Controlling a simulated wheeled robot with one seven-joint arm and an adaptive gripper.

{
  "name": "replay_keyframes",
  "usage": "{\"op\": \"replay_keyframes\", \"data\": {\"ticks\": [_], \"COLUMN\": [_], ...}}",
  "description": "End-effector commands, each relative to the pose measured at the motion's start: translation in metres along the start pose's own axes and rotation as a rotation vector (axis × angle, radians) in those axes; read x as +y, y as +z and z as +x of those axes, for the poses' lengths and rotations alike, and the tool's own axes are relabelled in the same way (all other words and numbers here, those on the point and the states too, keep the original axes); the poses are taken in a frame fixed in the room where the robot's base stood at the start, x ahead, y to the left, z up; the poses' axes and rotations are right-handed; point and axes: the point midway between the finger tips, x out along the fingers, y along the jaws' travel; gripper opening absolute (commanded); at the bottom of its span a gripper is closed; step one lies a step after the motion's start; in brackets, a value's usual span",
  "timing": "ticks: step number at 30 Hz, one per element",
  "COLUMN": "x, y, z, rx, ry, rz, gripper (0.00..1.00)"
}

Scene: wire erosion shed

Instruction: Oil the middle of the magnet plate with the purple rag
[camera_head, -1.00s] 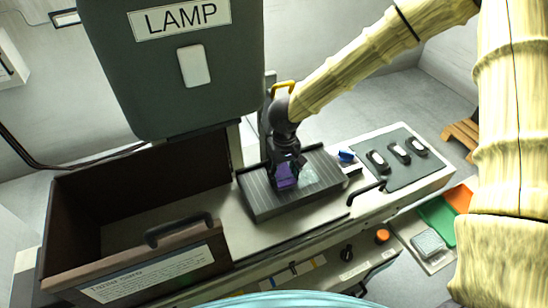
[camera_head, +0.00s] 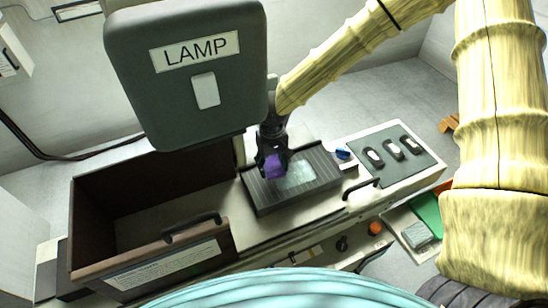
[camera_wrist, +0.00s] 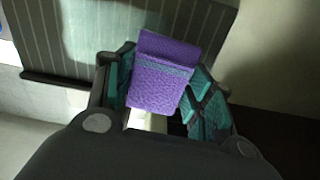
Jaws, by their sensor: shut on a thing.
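The purple rag (camera_wrist: 163,75) is a folded pad held between the teal-padded fingers of my gripper (camera_wrist: 160,95) in the wrist view. In the head view my gripper (camera_head: 271,152) is shut on the rag (camera_head: 275,167) above the left part of the magnet plate. The magnet plate (camera_head: 268,198) is a dark, finely striped block on the bench. A pale, shiny patch (camera_head: 297,176) lies around its middle, to the right of the rag. In the wrist view the striped plate (camera_wrist: 70,45) is beyond the rag, and the rag looks raised off it.
A grey box marked LAMP (camera_head: 185,80) hangs close to the left of my arm. An open brown bin (camera_head: 165,245) with a handle stands left of the plate.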

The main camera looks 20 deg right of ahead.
Motion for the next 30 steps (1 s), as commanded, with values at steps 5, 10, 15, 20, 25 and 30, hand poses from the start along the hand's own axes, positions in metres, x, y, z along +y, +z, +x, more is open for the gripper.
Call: {"op": "replay_keyframes", "data": {"ticks": [5,10,15,20,25,30], "x": [0.003,0.005,0.006,0.005,0.005,0.006], "y": [0.001,0.002,0.002,0.002,0.002,0.000], "z": [-0.016,-0.027,-0.029,-0.029,-0.029,-0.027], "rx": [0.001,0.000,-0.001,-0.001,-0.001,0.001], "ry": [-0.001,-0.001,0.000,0.000,0.000,0.001], "rz": [0.006,0.010,0.009,0.009,0.009,0.017], "gripper": [0.34,0.34,0.34,0.34,0.34,0.34]}}
